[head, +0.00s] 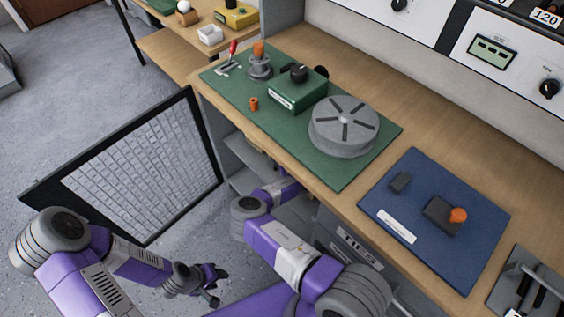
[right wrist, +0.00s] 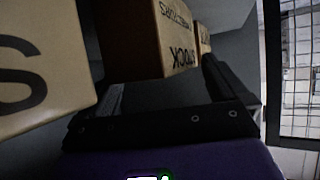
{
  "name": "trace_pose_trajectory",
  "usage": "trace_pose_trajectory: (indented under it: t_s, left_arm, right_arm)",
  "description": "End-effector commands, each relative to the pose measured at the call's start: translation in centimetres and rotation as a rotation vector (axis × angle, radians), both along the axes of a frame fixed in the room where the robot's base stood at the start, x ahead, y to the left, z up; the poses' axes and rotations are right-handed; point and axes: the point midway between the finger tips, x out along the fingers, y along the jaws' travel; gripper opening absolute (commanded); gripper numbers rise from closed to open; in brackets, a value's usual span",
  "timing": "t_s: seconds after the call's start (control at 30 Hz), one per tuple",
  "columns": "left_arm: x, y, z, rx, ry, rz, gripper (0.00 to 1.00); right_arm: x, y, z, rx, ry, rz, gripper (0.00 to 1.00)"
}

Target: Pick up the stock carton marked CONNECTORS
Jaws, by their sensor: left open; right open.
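In the right wrist view a brown carton (right wrist: 148,40) stands ahead of my right gripper. Its side bears upside-down print with STOCK and a partly legible word that looks like CONNECTORS. My right gripper (right wrist: 160,84) is open and empty, with its dark fingers just short of this carton. The head view does not show the right gripper, as that arm reaches under the bench. My left gripper (head: 212,284) is open and empty in the head view, low over the floor.
Another carton (right wrist: 40,65) with a large S is close on the left in the right wrist view. A further one (right wrist: 203,38) stands behind. The bench (head: 300,178) overhangs the shelves (head: 240,178). A dark-framed mesh panel (head: 145,175) stands left of them.

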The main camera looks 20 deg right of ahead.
Motion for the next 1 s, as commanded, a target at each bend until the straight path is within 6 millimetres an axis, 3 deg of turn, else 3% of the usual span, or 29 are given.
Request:
trace_pose_trajectory:
  t_s: [0.1, 0.67, 1.0]
  left_arm:
    - [0.0, 0.0, 0.08, 0.0, 0.0, 0.0, 0.43]
    - [0.0, -0.01, 0.06, 0.0, 0.0, 0.0, 0.43]
    - [0.0, -0.01, 0.07, 0.0, 0.0, 0.0, 0.43]
  right_arm:
    - [-0.01, -0.01, 0.09, 0.0, 0.0, -0.001, 1.0]
    - [-0.13, 0.02, -0.11, 0.001, 0.003, 0.0, 0.14]
    - [-0.13, 0.05, -0.12, 0.002, 0.003, -0.001, 0.11]
